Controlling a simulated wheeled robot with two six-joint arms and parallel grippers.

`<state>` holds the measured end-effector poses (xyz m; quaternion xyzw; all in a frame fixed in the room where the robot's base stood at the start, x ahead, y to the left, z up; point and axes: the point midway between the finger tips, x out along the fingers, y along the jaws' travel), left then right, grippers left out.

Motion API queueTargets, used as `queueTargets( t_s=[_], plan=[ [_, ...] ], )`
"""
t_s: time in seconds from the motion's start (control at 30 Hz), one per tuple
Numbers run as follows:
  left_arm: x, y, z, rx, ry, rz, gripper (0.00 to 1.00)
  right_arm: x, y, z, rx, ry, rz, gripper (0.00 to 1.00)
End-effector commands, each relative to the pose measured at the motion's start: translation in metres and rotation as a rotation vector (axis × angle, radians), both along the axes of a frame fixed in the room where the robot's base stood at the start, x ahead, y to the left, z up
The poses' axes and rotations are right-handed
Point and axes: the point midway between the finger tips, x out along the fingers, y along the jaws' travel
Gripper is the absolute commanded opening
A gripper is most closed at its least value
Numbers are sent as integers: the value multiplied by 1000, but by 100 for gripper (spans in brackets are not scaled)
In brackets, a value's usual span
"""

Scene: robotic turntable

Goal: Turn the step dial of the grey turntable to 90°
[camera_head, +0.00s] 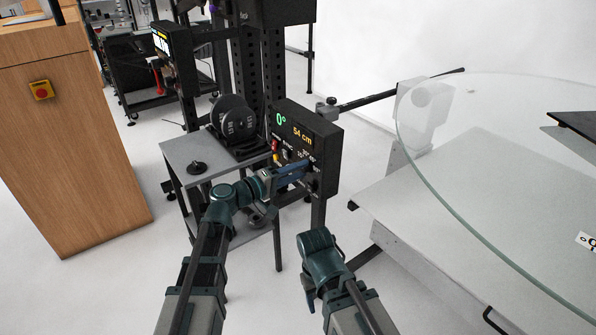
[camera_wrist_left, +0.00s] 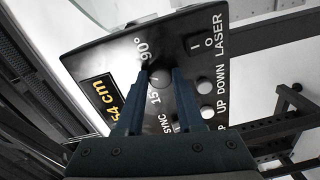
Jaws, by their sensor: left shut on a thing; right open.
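The control box (camera_head: 318,140) of the turntable is a black panel that reads 0° in green and 54 cm in orange. My left gripper (camera_head: 306,168) is at its lower right part, with its blue fingers against the panel. In the left wrist view, its two fingers (camera_wrist_left: 161,74) are shut on the round step dial (camera_wrist_left: 160,80), between the 15° and 90° labels; the fingers partly hide the dial and other labels. My right gripper (camera_head: 309,299) is low, well away from the panel; only a bluish part shows beside the right arm, and it is open.
A grey side table (camera_head: 185,155) with a black knob (camera_head: 197,167) stands left of the box. The large glass disc (camera_head: 480,170) and its pale base lie to the right. A wooden cabinet (camera_head: 75,150) with a red button is at the far left. Switches and buttons (camera_wrist_left: 205,88) sit close to the dial.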

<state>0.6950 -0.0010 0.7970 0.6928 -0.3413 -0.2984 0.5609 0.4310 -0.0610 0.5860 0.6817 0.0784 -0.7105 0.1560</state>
Motion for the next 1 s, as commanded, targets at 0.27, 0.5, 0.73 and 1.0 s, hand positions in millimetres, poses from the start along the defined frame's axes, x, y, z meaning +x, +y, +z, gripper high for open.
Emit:
queueTargets(
  t_s=[0.27, 0.5, 0.73, 1.0],
  plan=[
    [-2, 0, -2, 159, -212, -2, 0, 0, 0, -1, 0, 0, 0, 57],
    [-2, 0, -2, 282, -380, -3, 0, 0, 0, -2, 0, 0, 0, 57],
    [-2, 0, -3, 372, -504, -2, 0, 0, 0, -3, -1, 0, 0, 57],
    [-2, 0, -3, 433, -588, -3, 0, 0, 0, -4, -1, 0, 0, 57]
  ],
)
